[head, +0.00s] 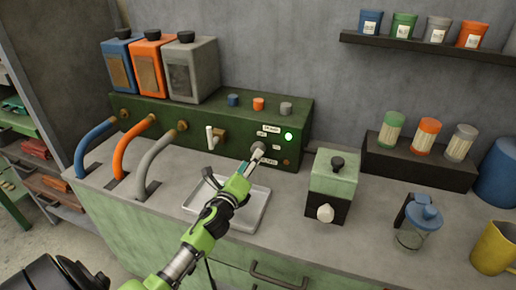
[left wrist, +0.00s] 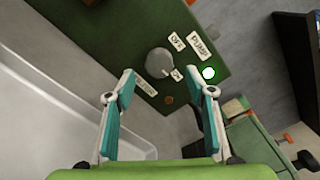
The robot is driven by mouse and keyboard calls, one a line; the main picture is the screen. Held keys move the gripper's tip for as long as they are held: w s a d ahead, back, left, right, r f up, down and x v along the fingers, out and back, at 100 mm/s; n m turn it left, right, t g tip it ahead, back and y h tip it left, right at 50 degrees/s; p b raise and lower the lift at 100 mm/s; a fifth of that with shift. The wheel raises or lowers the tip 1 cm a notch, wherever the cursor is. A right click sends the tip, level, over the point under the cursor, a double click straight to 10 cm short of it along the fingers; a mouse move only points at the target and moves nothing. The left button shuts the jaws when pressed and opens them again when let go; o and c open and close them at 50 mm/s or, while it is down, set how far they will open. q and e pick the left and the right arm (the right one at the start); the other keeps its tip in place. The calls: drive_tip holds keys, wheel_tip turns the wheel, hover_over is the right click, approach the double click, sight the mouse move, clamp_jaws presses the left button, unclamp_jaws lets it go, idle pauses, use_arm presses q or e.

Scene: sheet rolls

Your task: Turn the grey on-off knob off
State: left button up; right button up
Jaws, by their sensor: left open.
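The grey on-off knob (head: 257,150) is on the front of the green machine, below a PUMP label and beside a lit green lamp (head: 288,137). In the left wrist view the round knob (left wrist: 160,61) shows a small white mark at its lower right. An OFF label (left wrist: 177,41) is just above it, and another label (left wrist: 146,91) is below. My left gripper (head: 253,162) is open, with its tips close to the knob. In the wrist view its fingers (left wrist: 160,84) stand on either side below the knob. Whether they touch it I cannot tell.
A white lever tap (head: 212,138) hangs over a grey tray (head: 230,207) left of the knob. A small green and black grinder-like box (head: 332,178) stands close to the right. A glass jug (head: 416,225) and yellow mug (head: 494,247) are further right.

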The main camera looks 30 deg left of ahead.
use_arm(q)
drive_tip(key=x, duration=0.7)
drive_tip(key=shift+w+f, duration=0.1)
drive_tip(key=shift+w, duration=0.2)
use_arm(e)
drive_tip(key=shift+w+r, duration=0.15)
drive_tip(key=shift+w, duration=0.9)
use_arm(q)
drive_tip(key=shift+c, duration=0.7)
drive_tip(key=c, duration=1)
use_arm(e)
drive_tip(key=shift+s, duration=0.3)
